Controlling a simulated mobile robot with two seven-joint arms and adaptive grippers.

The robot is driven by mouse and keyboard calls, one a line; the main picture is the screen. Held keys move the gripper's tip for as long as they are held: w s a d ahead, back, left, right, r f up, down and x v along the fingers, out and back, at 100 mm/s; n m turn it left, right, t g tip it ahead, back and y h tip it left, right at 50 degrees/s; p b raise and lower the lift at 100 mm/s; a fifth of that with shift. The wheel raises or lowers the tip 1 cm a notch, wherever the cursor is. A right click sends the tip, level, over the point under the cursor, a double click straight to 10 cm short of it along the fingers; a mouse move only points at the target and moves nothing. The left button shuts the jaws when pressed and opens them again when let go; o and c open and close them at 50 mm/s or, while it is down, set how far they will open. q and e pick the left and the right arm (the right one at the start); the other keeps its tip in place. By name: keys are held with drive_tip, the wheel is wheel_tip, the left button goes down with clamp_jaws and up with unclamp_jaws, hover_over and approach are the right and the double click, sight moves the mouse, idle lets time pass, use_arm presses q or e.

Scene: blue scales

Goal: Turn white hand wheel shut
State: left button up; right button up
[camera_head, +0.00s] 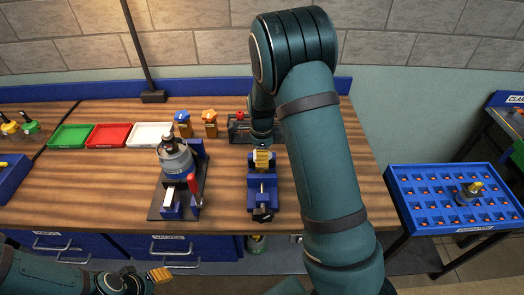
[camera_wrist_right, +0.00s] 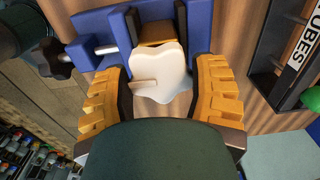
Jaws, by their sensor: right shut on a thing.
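The white hand wheel (camera_wrist_right: 158,78) is a lobed knob on a brass-coloured valve body (camera_wrist_right: 156,33), seen in the right wrist view. The valve is held in a blue vise (camera_head: 263,199) on the wooden bench. My right gripper (camera_wrist_right: 160,88) has its orange padded fingers on either side of the wheel and is shut on it. In the head view my right gripper (camera_head: 262,155) is over the far end of the vise, and the wheel is mostly hidden there. My left gripper (camera_head: 150,278) is low at the bottom left, away from the valve; its opening is unclear.
A blue-handled valve (camera_head: 182,118) and an orange-handled valve (camera_head: 209,118) stand behind the vise. A grey fixture with a red handle (camera_head: 194,183) stands left of it. Green (camera_head: 70,137), red (camera_head: 105,136) and white trays (camera_head: 150,134) lie further left. A blue rack (camera_head: 410,200) stands right.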

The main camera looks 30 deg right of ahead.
idle(0.3)
drive_tip(key=o, duration=1.2)
wheel_tip(320, 180, up, 12)
idle(0.4)
